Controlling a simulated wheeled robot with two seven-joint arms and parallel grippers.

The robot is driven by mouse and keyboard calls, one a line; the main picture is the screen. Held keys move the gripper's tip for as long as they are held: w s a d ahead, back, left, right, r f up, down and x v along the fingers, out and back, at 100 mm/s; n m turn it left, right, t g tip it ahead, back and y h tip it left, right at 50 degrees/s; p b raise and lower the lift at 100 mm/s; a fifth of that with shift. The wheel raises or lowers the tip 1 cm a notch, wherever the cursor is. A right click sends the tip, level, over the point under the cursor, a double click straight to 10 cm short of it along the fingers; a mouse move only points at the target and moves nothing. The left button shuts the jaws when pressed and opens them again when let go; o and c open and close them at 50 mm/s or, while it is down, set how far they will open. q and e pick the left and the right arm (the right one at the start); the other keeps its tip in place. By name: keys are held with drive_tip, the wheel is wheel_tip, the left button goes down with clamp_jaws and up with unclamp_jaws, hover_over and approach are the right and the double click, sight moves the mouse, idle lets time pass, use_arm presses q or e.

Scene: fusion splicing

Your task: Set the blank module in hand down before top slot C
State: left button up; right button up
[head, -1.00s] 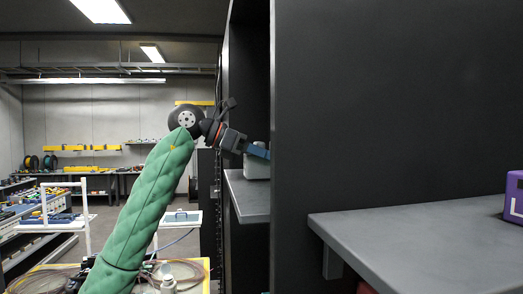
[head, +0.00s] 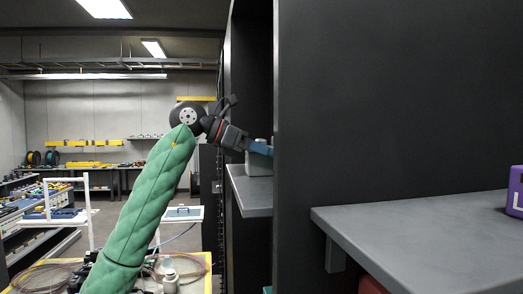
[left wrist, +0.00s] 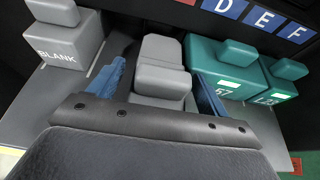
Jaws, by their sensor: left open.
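My left gripper (left wrist: 158,92) has its two blue fingers apart, one on each side of a grey module (left wrist: 164,66). The module stands on the shelf (left wrist: 262,118), and no label on it can be read from here. In the head view my left gripper (head: 259,147) reaches into the dark cabinet bay, at a pale grey module (head: 258,163) on the grey shelf (head: 250,192); the cabinet wall cuts off part of this. Blue slot labels D, E and F (left wrist: 262,17) show at the back right. No label C can be read. My right gripper is not in view.
Another grey module marked BLANK (left wrist: 66,42) stands to the left. Teal modules (left wrist: 222,70) stand close on the right of the right finger. A dark upright panel (head: 400,100) divides the bays. A purple block (head: 515,190) sits on the right shelf (head: 420,235).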

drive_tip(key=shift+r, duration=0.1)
use_arm(q)
drive_tip(key=shift+r, duration=0.2)
drive_tip(key=shift+a, duration=0.35)
drive_tip(key=b+v, duration=0.3)
drive_tip(key=v, duration=0.2)
drive_tip(key=shift+f, duration=0.15)
drive_tip(key=b+v, duration=0.2)
drive_tip(key=v, duration=0.4)
drive_tip(key=shift+r, duration=0.3)
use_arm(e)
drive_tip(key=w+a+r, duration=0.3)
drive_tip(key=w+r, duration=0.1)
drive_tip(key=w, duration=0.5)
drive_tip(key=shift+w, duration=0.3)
use_arm(q)
drive_tip(key=shift+s+a, duration=0.1)
drive_tip(key=shift+s, duration=0.05)
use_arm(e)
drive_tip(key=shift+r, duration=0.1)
